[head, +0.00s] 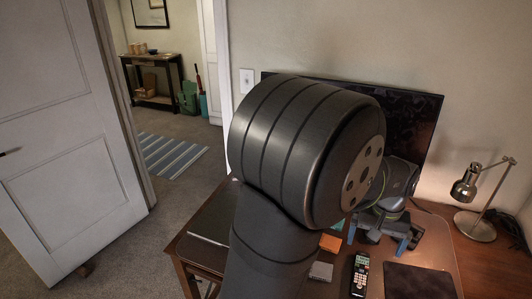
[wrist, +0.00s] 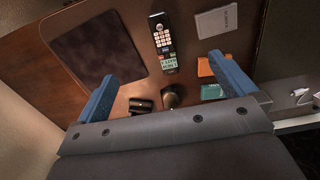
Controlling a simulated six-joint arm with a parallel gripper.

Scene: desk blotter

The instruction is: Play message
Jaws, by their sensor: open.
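A dark handset with a keypad (head: 360,274), a phone or a remote, lies on the brown desk; I cannot tell which. It also shows in the wrist view (wrist: 159,30), with pale keys and a green lower part. My gripper (head: 386,232) is over the desk in front of the monitor, its two blue fingers spread. In the wrist view my gripper (wrist: 167,88) is open with nothing held between the fingers. The handset is apart from the fingers. A message button cannot be made out.
A dark blotter (head: 417,282) lies beside the handset. An orange pad (head: 330,243), a teal pad (wrist: 212,92) and a grey box (head: 320,271) lie across from it. Small dark objects (wrist: 140,106) sit near the fingers. A monitor (head: 415,115) and a lamp (head: 474,226) stand behind.

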